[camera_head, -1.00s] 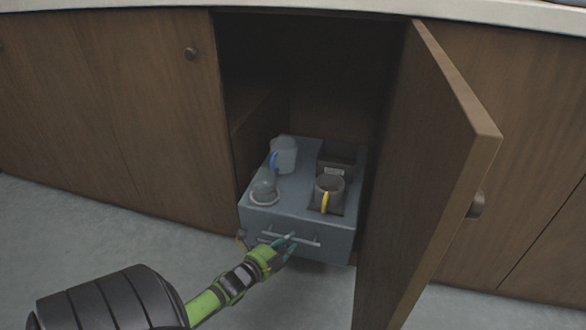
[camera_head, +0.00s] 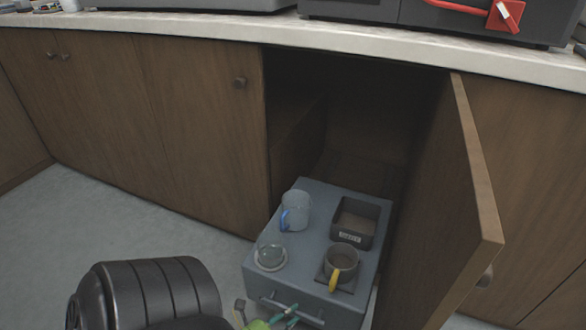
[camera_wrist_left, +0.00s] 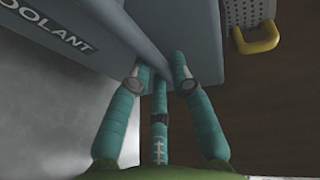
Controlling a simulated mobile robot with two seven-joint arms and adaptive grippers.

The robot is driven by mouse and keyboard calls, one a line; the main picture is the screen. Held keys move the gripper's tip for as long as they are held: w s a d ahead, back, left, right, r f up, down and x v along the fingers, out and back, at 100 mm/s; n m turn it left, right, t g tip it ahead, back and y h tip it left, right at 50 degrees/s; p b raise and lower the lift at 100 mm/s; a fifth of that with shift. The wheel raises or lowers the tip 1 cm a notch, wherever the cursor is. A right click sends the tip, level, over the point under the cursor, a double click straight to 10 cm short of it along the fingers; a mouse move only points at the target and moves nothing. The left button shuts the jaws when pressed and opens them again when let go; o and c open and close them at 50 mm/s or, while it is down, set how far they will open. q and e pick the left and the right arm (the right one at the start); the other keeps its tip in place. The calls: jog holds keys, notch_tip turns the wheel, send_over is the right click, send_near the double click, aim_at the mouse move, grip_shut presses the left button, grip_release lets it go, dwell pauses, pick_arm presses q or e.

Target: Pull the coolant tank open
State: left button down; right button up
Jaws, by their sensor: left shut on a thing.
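The coolant tank (camera_head: 318,237) is a grey-blue box standing partly out of the open cabinet. Its front has a bar handle (camera_head: 308,317), low in the head view. My left gripper (camera_head: 285,318) is shut on this handle, its green body mostly cut off by the frame's bottom edge. In the left wrist view, the teal fingers (camera_wrist_left: 160,78) close at the tank's front (camera_wrist_left: 105,38), beside the lettering "COOLANT" (camera_wrist_left: 48,38). The fingers hide part of the grip. My right gripper is not in view.
On the tank are a cup with a blue handle (camera_head: 296,210), a round clear cap (camera_head: 271,256), a basket with a yellow handle (camera_head: 341,263) and a dark bin (camera_head: 356,220). The open cabinet door (camera_head: 455,215) stands close on the right. Floor (camera_head: 120,225) is clear at left.

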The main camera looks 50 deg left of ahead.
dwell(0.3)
pick_arm(q)
jog(key=c, duration=1.1)
grip_release()
jog(key=s+d+r, duration=0.1)
jog(key=s+r, duration=0.1)
jog(key=s, duration=1)
jog(key=shift+d, duration=0.15)
jog(key=shift+w+r, duration=0.1)
jog(key=shift+w, duration=0.05)
